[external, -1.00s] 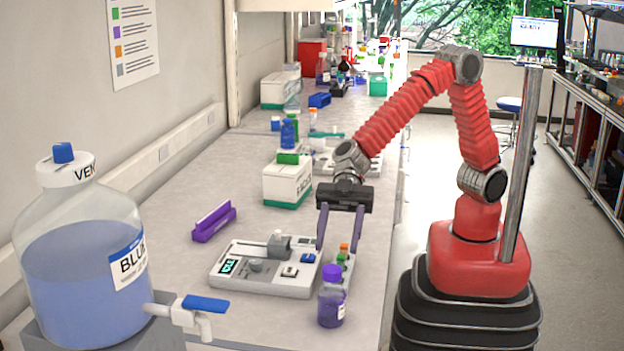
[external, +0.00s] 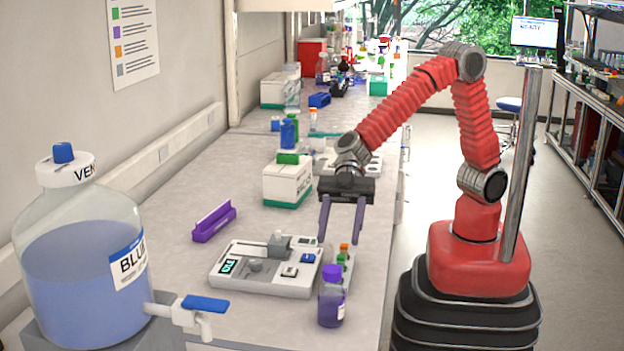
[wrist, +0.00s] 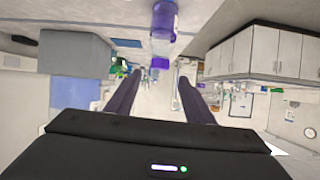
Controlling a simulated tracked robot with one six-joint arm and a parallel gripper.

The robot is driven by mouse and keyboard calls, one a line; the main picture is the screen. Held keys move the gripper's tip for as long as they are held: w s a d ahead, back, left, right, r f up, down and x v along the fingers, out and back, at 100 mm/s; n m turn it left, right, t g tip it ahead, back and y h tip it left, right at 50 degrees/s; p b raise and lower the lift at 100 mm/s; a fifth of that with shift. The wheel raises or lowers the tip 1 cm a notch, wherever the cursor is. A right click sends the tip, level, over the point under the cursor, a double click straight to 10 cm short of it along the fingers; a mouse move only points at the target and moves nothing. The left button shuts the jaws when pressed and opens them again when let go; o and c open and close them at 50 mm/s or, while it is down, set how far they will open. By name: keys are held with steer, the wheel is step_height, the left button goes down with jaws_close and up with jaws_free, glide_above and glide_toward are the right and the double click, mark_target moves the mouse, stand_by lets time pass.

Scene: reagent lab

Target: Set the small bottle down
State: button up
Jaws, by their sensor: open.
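The small bottle (external: 332,302) has a purple cap and purple contents. It stands upright on the bench near the front edge, right of a white device. It also shows in the wrist view (wrist: 164,22) at the top, beyond the fingertips. My gripper (external: 340,240) is open and empty, with its two purple fingers pointing down above and behind the bottle, apart from it. In the wrist view the fingers (wrist: 157,95) are spread with nothing between them.
The white device (external: 262,268) with a small display and buttons lies left of the bottle. A small rack with orange and green caps (external: 343,258) stands just behind the bottle. A large blue-filled vessel (external: 80,265) with a tap is at the front left. A white box (external: 287,183) stands farther back.

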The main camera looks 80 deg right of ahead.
steer(key=s+d+m+t+h, duration=0.2)
steer(key=s+d+m+h, duration=0.1)
steer(key=d, duration=1.4)
steer(key=s+d+m+t+h, duration=0.1)
steer(key=s+d+m+h, duration=0.3)
steer(key=d, duration=1.3)
steer(key=s+d+m+t+h, duration=0.2)
steer(key=d+m+h, duration=0.4)
steer(key=d, duration=1.2)
steer(key=s+m, duration=0.1)
steer(key=m, duration=0.3)
steer(key=shift+s+t, duration=0.15)
steer(key=shift+t, duration=0.15)
